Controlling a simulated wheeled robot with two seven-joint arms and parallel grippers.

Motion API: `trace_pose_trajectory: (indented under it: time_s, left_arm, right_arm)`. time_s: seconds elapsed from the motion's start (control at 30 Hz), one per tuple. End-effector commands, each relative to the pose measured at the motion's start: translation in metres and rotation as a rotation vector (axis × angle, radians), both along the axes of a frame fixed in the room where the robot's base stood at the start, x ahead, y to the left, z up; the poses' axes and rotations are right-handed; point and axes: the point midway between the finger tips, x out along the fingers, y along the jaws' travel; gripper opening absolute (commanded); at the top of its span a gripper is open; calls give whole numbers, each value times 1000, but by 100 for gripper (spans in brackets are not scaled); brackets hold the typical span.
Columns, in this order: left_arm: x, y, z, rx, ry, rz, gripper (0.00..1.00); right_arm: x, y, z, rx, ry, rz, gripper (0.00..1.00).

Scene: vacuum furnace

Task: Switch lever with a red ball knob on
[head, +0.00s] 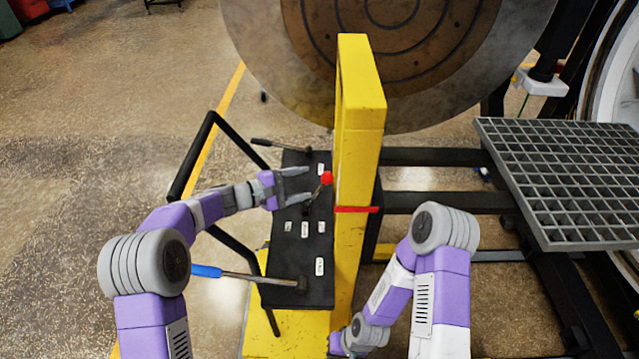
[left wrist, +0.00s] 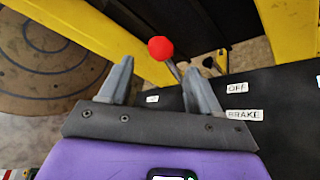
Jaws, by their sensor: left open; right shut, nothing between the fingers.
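The lever's red ball knob (head: 327,178) tops a thin stem on the black control panel (head: 318,244), close to the yellow post. My left gripper (head: 304,184) is open and empty, its fingers pointing right toward the knob. In the left wrist view the red knob (left wrist: 161,48) is just beyond and between the two fingertips (left wrist: 157,72), with the stem running down toward the right finger. I cannot tell whether a finger touches the stem. Labels "OFF" (left wrist: 237,87) and "BRAKE" (left wrist: 229,115) show right of the fingers. My right arm is low in the head view; its fingers are out of sight.
A yellow post (head: 357,135) rises right of the panel. A black rail (head: 190,160) stands on the left. A large round furnace door (head: 390,60) is behind; a metal grating (head: 570,180) is right.

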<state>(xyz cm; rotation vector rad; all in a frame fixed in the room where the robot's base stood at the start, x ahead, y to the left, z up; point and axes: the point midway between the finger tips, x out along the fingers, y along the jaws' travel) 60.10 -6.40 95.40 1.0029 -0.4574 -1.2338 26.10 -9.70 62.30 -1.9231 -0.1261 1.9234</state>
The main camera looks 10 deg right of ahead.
Motion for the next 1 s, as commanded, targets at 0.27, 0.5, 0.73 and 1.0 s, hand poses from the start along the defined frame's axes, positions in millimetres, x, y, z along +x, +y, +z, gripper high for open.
trace_pose_trajectory:
  time_s: [0.27, 0.5, 0.73, 1.0]
  left_arm:
    - [13, -42, -10, 2, -2, -5, 63]
    - [19, -58, -13, 1, 0, -2, 63]
    - [19, -58, -13, 1, -1, -2, 63]
    - [19, -58, -13, 1, -1, -2, 23]
  right_arm:
    - [0, 0, -6, 0, -1, 0, 0]
    - [0, 0, -8, 0, -1, 0, 0]
    - [0, 0, -8, 0, 0, 0, 0]
    - [0, 0, -8, 0, 0, 0, 0]
